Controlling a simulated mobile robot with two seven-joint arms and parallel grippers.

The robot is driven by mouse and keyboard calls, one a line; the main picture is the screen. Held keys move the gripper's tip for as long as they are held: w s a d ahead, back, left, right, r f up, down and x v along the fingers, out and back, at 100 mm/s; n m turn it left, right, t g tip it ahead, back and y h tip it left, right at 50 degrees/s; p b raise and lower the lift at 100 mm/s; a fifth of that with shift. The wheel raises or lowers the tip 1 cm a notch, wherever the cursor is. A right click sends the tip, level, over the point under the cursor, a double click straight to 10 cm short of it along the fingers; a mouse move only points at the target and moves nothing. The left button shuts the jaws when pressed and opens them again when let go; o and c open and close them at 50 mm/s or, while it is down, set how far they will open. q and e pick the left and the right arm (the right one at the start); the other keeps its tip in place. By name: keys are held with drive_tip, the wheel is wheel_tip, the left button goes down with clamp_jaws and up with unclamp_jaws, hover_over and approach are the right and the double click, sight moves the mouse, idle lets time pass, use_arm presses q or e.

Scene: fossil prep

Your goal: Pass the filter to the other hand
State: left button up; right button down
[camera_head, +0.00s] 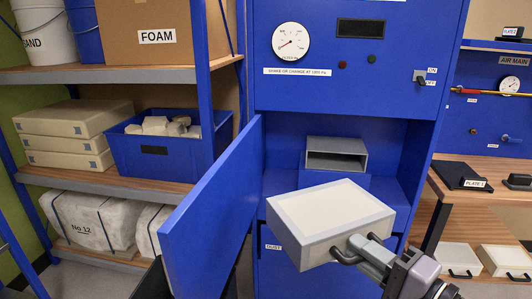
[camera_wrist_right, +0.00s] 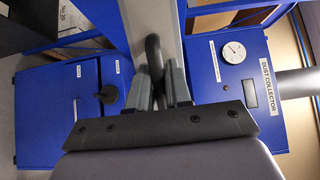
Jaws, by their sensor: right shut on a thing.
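The filter (camera_head: 332,214) is a flat box with a cream face and a grey frame. It is tilted in front of the open blue dust collector cabinet. My right gripper (camera_head: 357,248) is shut on a black handle at the filter's near right edge. In the right wrist view, the two fingers (camera_wrist_right: 160,88) close on the dark handle (camera_wrist_right: 154,60), with the filter's grey side (camera_wrist_right: 150,20) beyond. My left gripper is not in view.
The blue cabinet door (camera_head: 212,215) stands open left of the filter. A grey rectangular duct opening (camera_head: 336,154) is inside the cabinet behind it. Shelves with a blue bin (camera_head: 165,158) stand at left. A wooden bench (camera_head: 490,180) with dark plates is at right.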

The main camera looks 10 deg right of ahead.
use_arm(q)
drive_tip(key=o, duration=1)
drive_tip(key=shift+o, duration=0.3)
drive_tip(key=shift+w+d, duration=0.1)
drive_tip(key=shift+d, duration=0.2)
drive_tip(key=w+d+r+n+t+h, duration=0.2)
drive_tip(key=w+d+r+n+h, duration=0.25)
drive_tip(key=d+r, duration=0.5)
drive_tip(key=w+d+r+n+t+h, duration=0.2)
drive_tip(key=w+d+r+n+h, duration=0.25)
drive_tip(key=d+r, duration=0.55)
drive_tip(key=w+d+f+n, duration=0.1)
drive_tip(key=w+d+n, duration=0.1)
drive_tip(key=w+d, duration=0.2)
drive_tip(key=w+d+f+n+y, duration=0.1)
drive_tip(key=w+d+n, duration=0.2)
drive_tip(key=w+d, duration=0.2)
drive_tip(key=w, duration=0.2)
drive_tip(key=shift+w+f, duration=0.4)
use_arm(e)
drive_tip(key=w+a+f, duration=0.2)
drive_tip(key=a+f, duration=0.1)
drive_tip(key=f, duration=0.4)
drive_tip(key=w+a+f, duration=0.3)
drive_tip(key=a+f, duration=0.1)
drive_tip(key=f, duration=0.3)
drive_tip(key=shift+f+h, duration=0.25)
drive_tip(key=shift+h, duration=0.05)
